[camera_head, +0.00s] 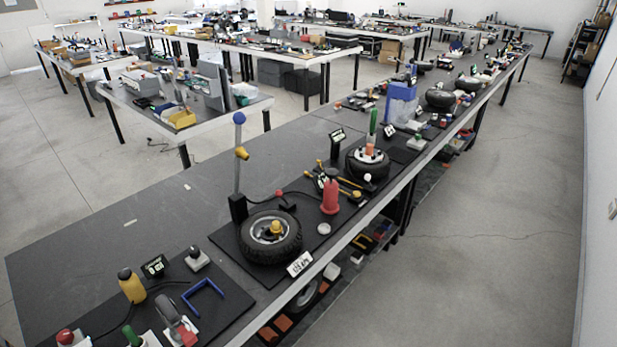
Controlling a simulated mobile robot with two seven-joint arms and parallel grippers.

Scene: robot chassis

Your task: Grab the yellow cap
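A small yellow cap-like piece (276,227) sits at the hub of a black tyre (258,250), which lies flat on a dark mat near the middle of the long black table. Another yellow piece (242,153) is on the upright grey pole behind that tyre, below a blue ball. A yellow bottle (131,286) with a dark top stands at the lower left. I cannot tell for certain which yellow piece is the cap. Neither of my grippers shows in this view.
A red bottle-like object (330,195) and a white label card (300,264) are near the tyre. A blue U-shaped piece (202,297) lies at the front. The far left of the tabletop (110,225) is mostly bare. Open floor (490,230) lies to the right.

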